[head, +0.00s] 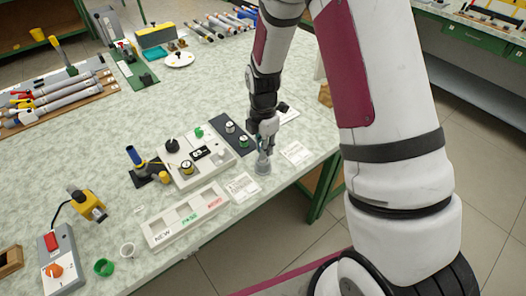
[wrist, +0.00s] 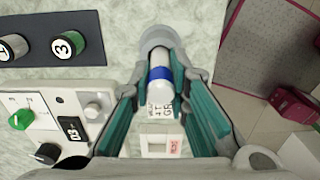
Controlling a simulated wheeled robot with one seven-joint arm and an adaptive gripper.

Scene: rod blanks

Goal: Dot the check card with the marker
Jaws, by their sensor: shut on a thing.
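My gripper (head: 263,160) is low over the right part of the bench, beside the control box. In the wrist view my gripper (wrist: 162,95) is shut on a white cylinder with a blue band, which looks like the marker (wrist: 159,72). Its tip is hard to make out. I cannot tell which is the check card.
The control box (head: 198,158) and a dark strip with numbered pieces (head: 232,136) stand beside the gripper. A white labelled tray (head: 186,215) lies at the front. A blue upright holder (head: 135,157) stands farther left. The bench edge is close on the right.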

